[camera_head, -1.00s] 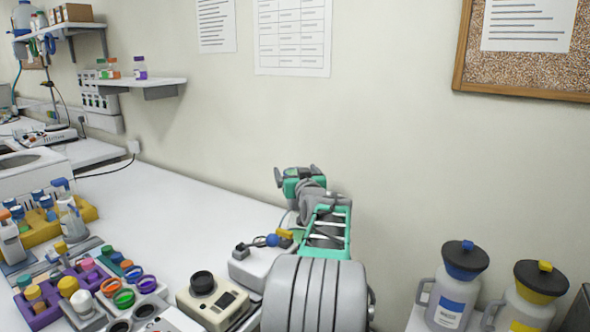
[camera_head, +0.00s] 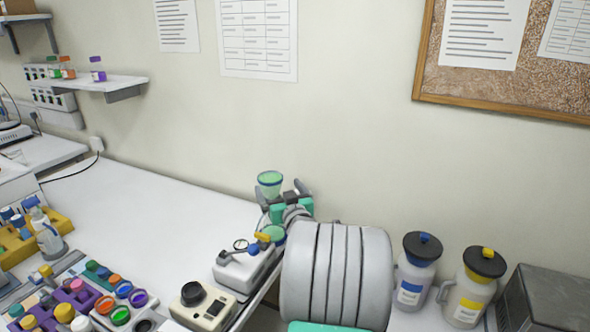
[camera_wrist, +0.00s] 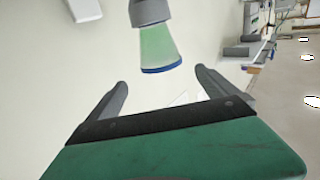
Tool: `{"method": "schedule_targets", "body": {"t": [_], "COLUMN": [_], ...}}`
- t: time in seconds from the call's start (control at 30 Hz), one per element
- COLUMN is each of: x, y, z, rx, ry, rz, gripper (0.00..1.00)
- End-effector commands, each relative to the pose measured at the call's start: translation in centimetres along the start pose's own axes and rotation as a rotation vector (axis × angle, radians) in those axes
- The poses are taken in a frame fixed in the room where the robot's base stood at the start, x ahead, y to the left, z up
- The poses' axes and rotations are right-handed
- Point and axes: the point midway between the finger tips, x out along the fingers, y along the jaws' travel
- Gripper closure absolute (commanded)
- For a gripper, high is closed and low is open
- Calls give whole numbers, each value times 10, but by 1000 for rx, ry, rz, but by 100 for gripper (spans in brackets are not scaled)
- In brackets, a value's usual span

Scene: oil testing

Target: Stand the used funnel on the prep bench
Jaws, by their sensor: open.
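The green translucent funnel (camera_head: 270,184) with a blue rim shows just past my gripper, near the wall. In the wrist view the funnel (camera_wrist: 158,47) has its wide blue-rimmed end towards me and a grey part at its narrow end. My gripper (camera_head: 284,192) is open and empty, and the funnel is ahead of the fingertips, roughly in line with the gap between the fingers (camera_wrist: 161,78). What holds the funnel's narrow end is hidden in the head view. The white bench (camera_head: 165,200) runs along the wall to the left.
A small white device (camera_head: 245,265) and a beige device with a black knob (camera_head: 205,305) stand at the bench's right end. Colourful caps and vials in a purple rack (camera_head: 72,298) fill the front left. Two capped jugs (camera_head: 412,283) stand on the right. The back of the bench is clear.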

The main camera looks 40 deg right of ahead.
Motion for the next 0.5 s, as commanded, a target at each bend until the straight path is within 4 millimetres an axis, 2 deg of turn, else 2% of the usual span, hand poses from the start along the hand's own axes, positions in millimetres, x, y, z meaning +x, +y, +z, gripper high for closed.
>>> {"method": "schedule_targets", "body": {"t": [0.5], "x": [73], "y": [-1], "z": [5], "rx": [0], "ry": [-1], "rz": [3], "gripper": [3]}}
